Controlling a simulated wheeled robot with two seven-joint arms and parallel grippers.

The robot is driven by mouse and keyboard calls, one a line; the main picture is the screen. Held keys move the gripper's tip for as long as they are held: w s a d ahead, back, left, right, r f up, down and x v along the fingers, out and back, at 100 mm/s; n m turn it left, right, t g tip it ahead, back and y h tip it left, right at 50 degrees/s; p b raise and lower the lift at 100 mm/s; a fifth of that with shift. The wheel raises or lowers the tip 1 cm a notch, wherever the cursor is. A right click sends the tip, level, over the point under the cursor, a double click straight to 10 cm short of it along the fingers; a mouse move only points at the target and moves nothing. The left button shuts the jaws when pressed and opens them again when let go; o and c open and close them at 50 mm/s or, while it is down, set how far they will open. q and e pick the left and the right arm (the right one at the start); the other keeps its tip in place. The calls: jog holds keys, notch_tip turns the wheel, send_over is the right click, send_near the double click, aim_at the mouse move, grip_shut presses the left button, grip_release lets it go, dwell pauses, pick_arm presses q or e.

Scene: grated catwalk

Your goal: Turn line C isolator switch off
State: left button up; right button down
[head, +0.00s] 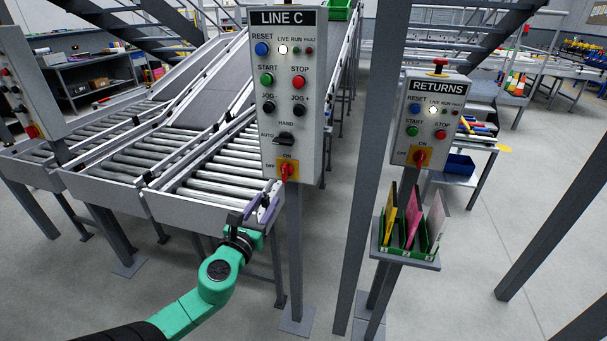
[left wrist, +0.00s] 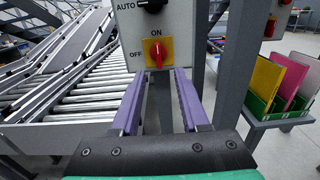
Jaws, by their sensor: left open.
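The LINE C panel (head: 287,85) stands on a post in the middle of the head view. Its isolator switch (head: 289,170) is a red handle on a yellow plate at the panel's bottom, marked ON above and OFF at left. The handle stands upright, toward ON. It also shows in the left wrist view (left wrist: 157,52), straight ahead between the fingers. My left gripper (head: 264,207) is open, with purple fingers just below and left of the switch, apart from it. Its fingers also show in the left wrist view (left wrist: 159,100). My right gripper is not in view.
The RETURNS panel (head: 431,122) with a similar red switch (head: 420,158) stands to the right. Below it is a shelf (head: 405,257) with coloured folders. A roller conveyor (head: 215,180) lies behind and left. A grey post (head: 375,120) rises between the panels.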

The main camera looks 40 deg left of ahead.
aim_at(283, 172)
pick_arm(q)
jog(key=x, duration=0.4)
jog(key=p+x, duration=0.1)
jog(key=x, duration=0.8)
jog(key=shift+s+a, duration=0.15)
jog(key=shift+a, duration=0.1)
jog(key=shift+w+a+f, duration=0.15)
jog(key=shift+w, duration=0.4)
jog(key=shift+s, duration=0.1)
grip_shut()
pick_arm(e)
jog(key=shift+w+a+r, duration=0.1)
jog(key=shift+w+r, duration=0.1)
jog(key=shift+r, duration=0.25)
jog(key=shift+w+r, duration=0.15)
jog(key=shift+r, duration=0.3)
